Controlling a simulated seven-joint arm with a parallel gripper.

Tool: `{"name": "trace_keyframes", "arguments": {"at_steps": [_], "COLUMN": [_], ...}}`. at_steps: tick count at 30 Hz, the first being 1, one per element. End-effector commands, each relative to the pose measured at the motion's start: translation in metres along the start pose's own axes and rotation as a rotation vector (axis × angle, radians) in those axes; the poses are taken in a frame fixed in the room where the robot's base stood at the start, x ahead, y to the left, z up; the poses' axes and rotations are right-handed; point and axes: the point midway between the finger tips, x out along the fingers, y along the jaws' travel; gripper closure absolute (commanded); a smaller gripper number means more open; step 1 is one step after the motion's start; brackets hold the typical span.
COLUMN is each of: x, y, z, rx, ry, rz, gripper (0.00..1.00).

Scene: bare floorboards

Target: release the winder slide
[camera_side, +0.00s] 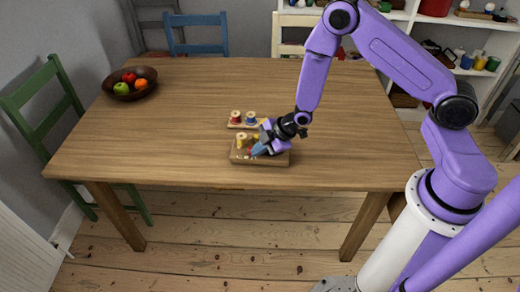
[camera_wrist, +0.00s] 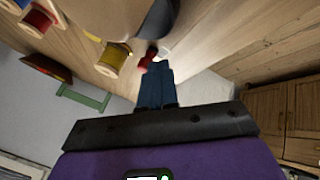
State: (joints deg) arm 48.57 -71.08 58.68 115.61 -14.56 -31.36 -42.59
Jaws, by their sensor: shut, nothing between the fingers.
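The winder, a brown wooden base (camera_side: 240,158), lies near the front edge of the table. A tan thread spool (camera_side: 242,141) stands on its left part; it also shows in the wrist view (camera_wrist: 113,58). My gripper (camera_side: 257,150) reaches down over the base from the right, its blue fingers together and empty. In the wrist view, the fingertips (camera_wrist: 155,70) are beside a small red piece (camera_wrist: 147,58) with something pale next to it. I cannot tell whether the red piece is the slide or whether the fingers touch it. My gripper hides much of the base's right part.
Behind the winder is a spool rack (camera_side: 234,126) with a red spool (camera_side: 236,117), a blue spool (camera_side: 251,117) and something yellow partly behind my wrist. A fruit bowl (camera_side: 130,84) stands at the far left. The table (camera_side: 180,110) is clear between them.

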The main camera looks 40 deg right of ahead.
Motion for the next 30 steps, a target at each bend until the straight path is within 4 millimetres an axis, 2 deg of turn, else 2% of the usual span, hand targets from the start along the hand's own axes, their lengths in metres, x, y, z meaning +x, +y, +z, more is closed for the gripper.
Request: {"name": "trace_keyframes", "arguments": {"at_steps": [6, 20, 25, 30], "x": [0.016, 0.018, 0.012, -0.001], "y": [0.013, 0.015, 0.003, -0.022], "z": [-0.018, -0.021, -0.021, -0.02], "rx": [-0.002, -0.001, -0.002, -0.001], "ry": [0.003, 0.004, 0.003, 0.0], "rz": [0.001, 0.002, -0.001, -0.004], "gripper": [1.0, 1.0, 1.0, 1.0]}}
